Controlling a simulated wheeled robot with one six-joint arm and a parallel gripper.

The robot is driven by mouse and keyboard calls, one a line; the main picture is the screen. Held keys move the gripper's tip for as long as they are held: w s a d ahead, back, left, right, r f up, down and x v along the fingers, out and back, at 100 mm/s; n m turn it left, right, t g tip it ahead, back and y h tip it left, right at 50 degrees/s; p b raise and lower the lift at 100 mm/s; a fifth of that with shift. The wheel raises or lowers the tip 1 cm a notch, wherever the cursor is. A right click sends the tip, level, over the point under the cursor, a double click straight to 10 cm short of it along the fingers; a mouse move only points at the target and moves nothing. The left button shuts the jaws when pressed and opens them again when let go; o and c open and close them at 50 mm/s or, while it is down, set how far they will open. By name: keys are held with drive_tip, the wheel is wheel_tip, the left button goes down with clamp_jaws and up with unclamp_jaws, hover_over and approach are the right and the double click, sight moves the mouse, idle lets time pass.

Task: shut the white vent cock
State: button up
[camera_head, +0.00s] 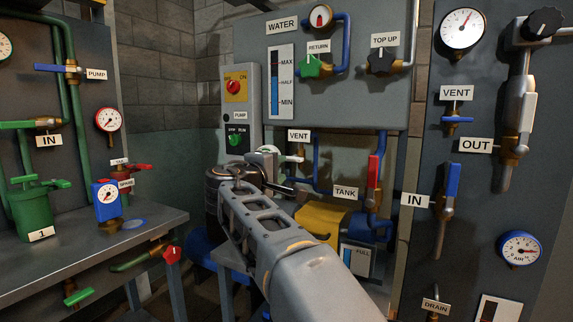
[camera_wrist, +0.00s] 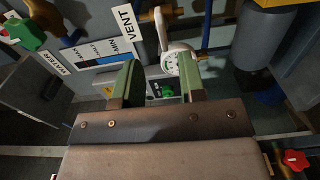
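The white vent cock (camera_head: 290,158) sits just below the VENT label (camera_head: 298,135) on the tank stand in the head view. In the head view my arm hides most of the gripper.
The grey WATER panel (camera_head: 340,105) stands behind and above the cock. A red-handled valve (camera_head: 374,172) and blue pipes are to its right. The pump switch box (camera_head: 240,110) is to its left. Another VENT label (camera_head: 456,92) marks a blue-handled valve at right.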

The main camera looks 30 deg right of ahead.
drive_tip(key=shift+v, duration=1.2)
drive_tip(key=shift+r+p, duration=0.1)
drive_tip(key=shift+p, duration=0.25)
drive_tip(key=s+a+m+g+y+p, duration=0.4)
drive_tip(key=s+a+y+p, duration=1.1)
drive_tip(key=p, duration=2)
drive_tip(key=shift+s+m+g+y, duration=0.45)
drive_tip(key=shift+s+m, duration=0.25)
drive_tip(key=shift+s, duration=0.3)
drive_tip(key=shift+o, duration=0.4)
drive_tip(key=shift+a+r, duration=0.1)
drive_tip(key=shift+r, duration=0.05)
drive_tip(key=shift+w+a, duration=0.1)
